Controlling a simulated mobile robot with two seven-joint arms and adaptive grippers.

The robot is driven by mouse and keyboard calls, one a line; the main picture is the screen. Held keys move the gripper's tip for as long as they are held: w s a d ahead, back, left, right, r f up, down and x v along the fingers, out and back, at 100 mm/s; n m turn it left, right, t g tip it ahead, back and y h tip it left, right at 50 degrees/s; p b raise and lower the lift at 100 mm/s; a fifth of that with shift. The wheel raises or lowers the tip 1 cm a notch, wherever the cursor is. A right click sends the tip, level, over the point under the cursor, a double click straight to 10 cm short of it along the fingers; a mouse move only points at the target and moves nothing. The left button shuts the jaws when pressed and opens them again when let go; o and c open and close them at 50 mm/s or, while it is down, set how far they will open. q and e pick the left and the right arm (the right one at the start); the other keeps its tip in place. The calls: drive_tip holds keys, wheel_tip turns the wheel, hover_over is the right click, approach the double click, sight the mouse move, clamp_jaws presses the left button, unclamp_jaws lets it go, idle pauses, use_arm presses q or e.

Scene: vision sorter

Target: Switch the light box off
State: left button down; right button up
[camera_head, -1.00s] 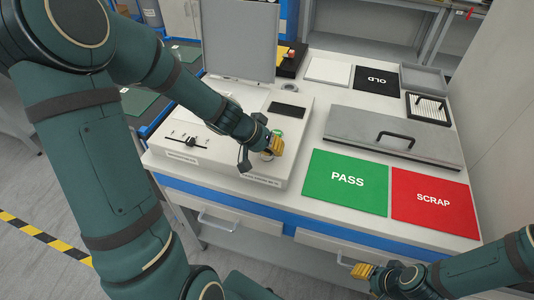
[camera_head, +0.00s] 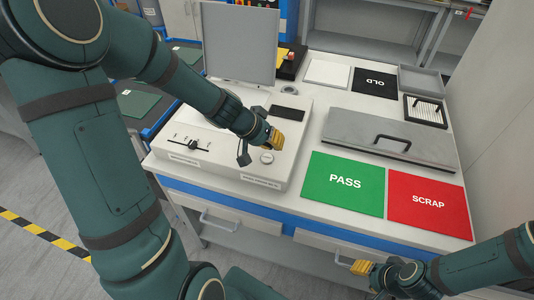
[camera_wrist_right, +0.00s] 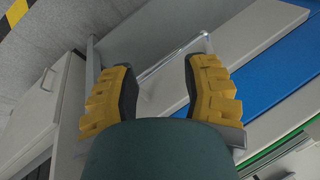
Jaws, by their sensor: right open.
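The light box (camera_head: 215,160) is a low white unit on the left of the workbench. It has a slider (camera_head: 190,145) on its left part, a round knob (camera_head: 267,157) near its front right and a dark rectangular panel (camera_head: 288,113) further back. My left gripper (camera_head: 275,139) has yellow fingertips and is over the right part of the box, just behind the knob in the picture. It hides part of the top there; whether it touches is unclear. My right gripper (camera_head: 363,268) is open and empty in front of the bench; its parted fingers show in the right wrist view (camera_wrist_right: 158,88).
A grey upright panel (camera_head: 239,45) stands behind the light box. To the right lie a green PASS mat (camera_head: 343,198), a red SCRAP mat (camera_head: 428,215) and a grey lid with a black handle (camera_head: 360,132). Drawers with bar handles (camera_head: 217,222) run below the bench top.

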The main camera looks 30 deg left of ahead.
use_arm(q)
drive_tip(key=shift+r+p, duration=0.85)
drive_tip(key=shift+r, duration=0.6)
drive_tip(key=shift+f, duration=0.1)
